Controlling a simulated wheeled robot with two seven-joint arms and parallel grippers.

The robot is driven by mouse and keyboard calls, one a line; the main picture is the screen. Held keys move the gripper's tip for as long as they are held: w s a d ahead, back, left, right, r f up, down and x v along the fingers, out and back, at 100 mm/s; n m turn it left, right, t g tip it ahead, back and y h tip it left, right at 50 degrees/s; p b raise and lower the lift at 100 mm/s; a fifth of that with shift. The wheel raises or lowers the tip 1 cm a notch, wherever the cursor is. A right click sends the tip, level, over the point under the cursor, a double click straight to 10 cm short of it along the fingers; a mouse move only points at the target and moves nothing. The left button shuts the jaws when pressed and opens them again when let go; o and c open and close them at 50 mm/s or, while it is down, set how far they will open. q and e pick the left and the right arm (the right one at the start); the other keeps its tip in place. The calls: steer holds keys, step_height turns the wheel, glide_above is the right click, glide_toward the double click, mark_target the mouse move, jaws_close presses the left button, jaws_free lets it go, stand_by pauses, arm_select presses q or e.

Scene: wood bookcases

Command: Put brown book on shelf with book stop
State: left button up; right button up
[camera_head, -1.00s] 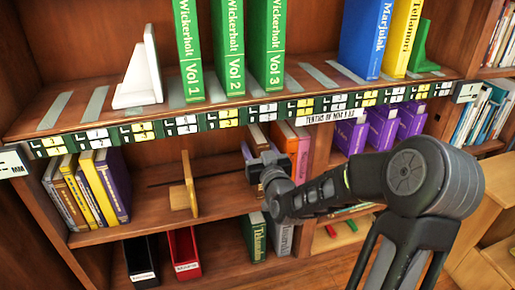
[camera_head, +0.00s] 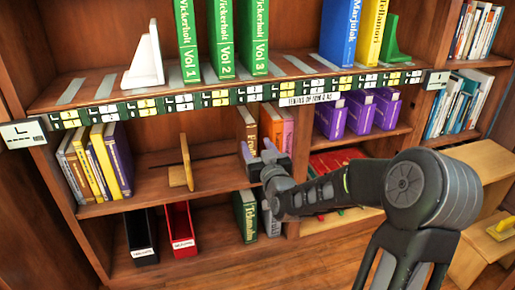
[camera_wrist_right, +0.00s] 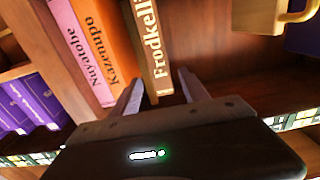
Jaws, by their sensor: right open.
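The brown book (camera_head: 247,122), lettered "Frodkelli" in the right wrist view (camera_wrist_right: 148,40), stands upright at the left of a short row on the middle shelf. My right gripper (camera_head: 262,150) is at the front of this row. In the right wrist view its open fingers (camera_wrist_right: 164,82) lie on either side of the lower spine of the brown book; contact cannot be told. The wooden book stop (camera_head: 186,165) stands on the middle shelf, left of the brown book with a gap between. My left gripper is not in view.
An orange book (camera_wrist_right: 108,45) and a pink book (camera_wrist_right: 82,55) stand right beside the brown one. Several books (camera_head: 95,160) lean at the shelf's left end. The labelled upper shelf edge (camera_head: 215,98) runs above my gripper. Bare shelf (camera_head: 215,172) lies right of the book stop.

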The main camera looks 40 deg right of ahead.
stand_by(0.6)
steer(key=s+a+f+g+y, duration=0.35)
steer(key=a+f, duration=0.75)
steer(key=f, duration=0.4)
steer(key=s+a+f+g+y, duration=0.3)
steer(key=a+f+g+y, duration=0.1)
steer(key=a+f, duration=0.85)
steer(key=s+a+f+g+y, duration=0.1)
steer(key=s+a+f+g, duration=0.3)
steer(key=s+f, duration=0.4)
steer(key=s+a+f+n+g+y, duration=0.1)
steer(key=s+a+f+g, duration=0.3)
steer(key=s, duration=0.9)
steer(key=a+f, duration=0.3)
steer(key=f, duration=0.1)
steer(key=shift+s+f, duration=0.15)
steer(key=shift+s, duration=0.2)
